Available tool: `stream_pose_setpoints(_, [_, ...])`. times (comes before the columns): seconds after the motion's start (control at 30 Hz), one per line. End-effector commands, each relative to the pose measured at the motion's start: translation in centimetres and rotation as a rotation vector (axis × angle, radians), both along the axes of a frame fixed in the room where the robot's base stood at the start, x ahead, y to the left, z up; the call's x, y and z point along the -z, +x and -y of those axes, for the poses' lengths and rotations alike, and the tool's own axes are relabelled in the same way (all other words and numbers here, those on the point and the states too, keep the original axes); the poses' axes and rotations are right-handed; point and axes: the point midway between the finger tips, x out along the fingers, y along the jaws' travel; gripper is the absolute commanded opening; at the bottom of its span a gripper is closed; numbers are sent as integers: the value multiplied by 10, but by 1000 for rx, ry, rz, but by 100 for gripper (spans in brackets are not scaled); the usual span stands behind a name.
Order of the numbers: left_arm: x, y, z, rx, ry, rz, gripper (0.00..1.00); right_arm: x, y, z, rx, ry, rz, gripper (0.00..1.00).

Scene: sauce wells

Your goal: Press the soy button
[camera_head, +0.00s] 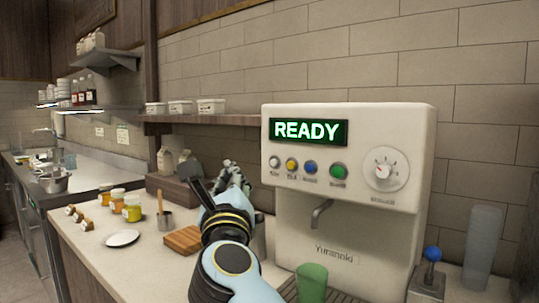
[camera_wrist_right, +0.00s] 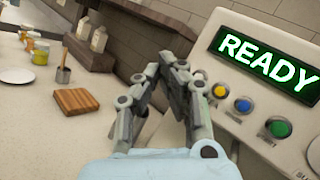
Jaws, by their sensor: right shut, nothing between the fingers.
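The white sauce machine (camera_head: 345,225) stands on the counter, with a lit green READY display (camera_head: 307,131). Below the display is a row of buttons: a pale one (camera_head: 274,162), a yellow one (camera_head: 292,165), a blue one (camera_head: 310,167) and a green one (camera_head: 338,171). Their labels are too small to read, so I cannot tell which is soy. My right gripper (camera_head: 232,172) is shut and empty, left of the button row. In the right wrist view, its fingers (camera_wrist_right: 172,64) meet left of the yellow button (camera_wrist_right: 220,91). My left gripper is not in view.
A dial (camera_head: 386,168) sits right of the buttons, and a spout (camera_head: 320,212) below them. A green cup (camera_head: 311,284) stands under the machine. A blue-knobbed lever (camera_head: 432,254) and a clear tumbler (camera_head: 481,248) stand at right. A wooden board (camera_head: 184,240) lies left of my arm.

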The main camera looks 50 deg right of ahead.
Motion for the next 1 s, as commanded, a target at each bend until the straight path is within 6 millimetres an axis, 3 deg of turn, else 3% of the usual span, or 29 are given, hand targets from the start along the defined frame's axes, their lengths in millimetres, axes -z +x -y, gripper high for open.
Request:
stream_pose_setpoints(0.17, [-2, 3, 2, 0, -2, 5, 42, -8, -3, 2, 2, 30, 25, 0])
stream_pose_setpoints(0.4, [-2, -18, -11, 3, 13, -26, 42, -7, -3, 2, 1, 29, 25, 0])
stream_pose_setpoints(0.57, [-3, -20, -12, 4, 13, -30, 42, -8, -2, 6, 1, 25, 24, 0])
stream_pose_setpoints(1.0, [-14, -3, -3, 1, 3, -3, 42, -9, 2, 61, 1, 22, 23, 0])
